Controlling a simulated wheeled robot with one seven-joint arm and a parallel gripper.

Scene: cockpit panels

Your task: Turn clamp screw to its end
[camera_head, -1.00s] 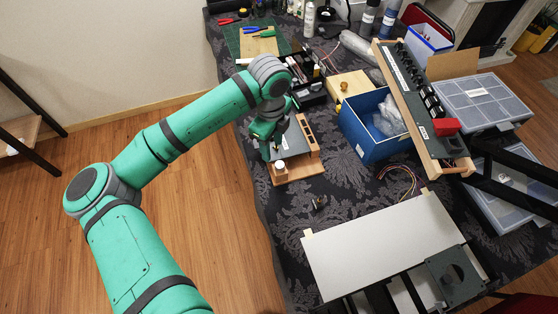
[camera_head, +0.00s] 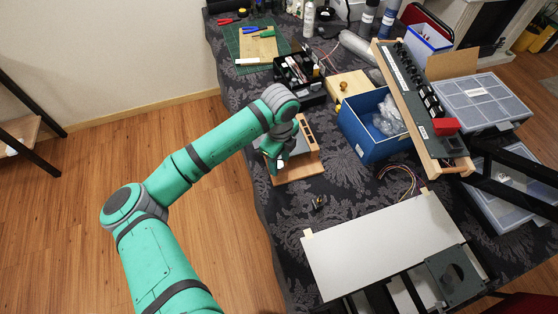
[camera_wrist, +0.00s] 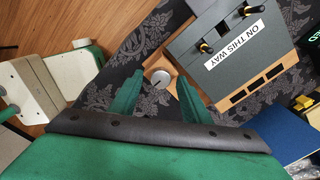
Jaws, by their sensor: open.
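A round silver knob with a slot mark, which looks like the clamp screw (camera_wrist: 160,78), sits at a corner of a wooden base (camera_wrist: 148,45) in the wrist view. My gripper (camera_wrist: 158,88) is open, with one green finger on each side of the knob in the picture. I cannot tell whether the fingers touch it or how far above it they are. In the head view the base (camera_head: 300,174) is on the table, and my arm hides much of the panel and gripper.
A blue bin (camera_head: 365,145) stands right of the base, with a long tilted switch panel (camera_head: 420,105) beyond it. A black tool tray (camera_head: 300,78) is behind. A small metal part (camera_head: 318,202) and a large light panel (camera_head: 385,245) lie in front.

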